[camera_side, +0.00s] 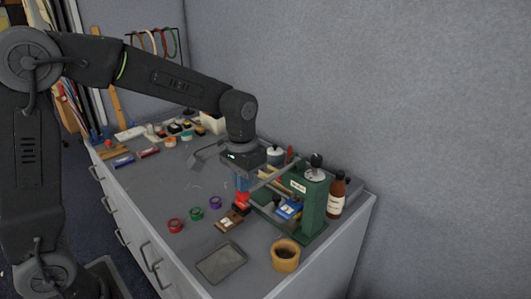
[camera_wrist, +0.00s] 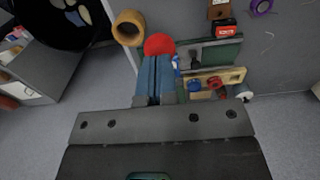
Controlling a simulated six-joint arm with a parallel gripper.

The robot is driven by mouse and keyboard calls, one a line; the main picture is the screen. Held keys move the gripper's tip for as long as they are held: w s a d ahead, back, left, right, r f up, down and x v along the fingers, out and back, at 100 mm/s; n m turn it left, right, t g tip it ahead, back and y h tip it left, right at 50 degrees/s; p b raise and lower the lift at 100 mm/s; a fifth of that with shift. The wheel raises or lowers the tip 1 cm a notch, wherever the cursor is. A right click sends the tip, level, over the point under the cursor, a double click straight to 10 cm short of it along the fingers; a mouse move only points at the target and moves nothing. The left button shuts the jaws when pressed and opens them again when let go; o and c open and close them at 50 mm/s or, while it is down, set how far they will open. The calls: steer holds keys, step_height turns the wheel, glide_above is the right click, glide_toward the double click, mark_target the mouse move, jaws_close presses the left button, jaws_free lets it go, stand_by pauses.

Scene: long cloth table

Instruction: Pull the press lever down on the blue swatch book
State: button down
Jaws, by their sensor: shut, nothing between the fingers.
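The green press (camera_side: 312,205) stands near the right end of the table in the side view.
A brown swatch book (camera_side: 229,221) lies just below my fingertips. A wooden ring (camera_side: 286,256) and a grey tray (camera_side: 221,263) are at the front. A brown bottle (camera_side: 337,196) stands right of the press. Several small rolls (camera_side: 196,213) lie to the left.

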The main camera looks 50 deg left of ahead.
mark_target(246, 193)
steer(key=shift+f, duration=0.1)
steer(key=shift+w+f, duration=0.15)
steer(key=shift+f, duration=1.4)
steer(key=shift+w+f, duration=0.1)
steer(key=shift+f, duration=0.25)
steer(key=shift+r, duration=0.15)
step_height(246, 193, up, 16)
steer(key=w, duration=0.1)
steer(key=shift+w, duration=0.35)
stand_by(0.9)
steer(key=shift+s+r, duration=0.1)
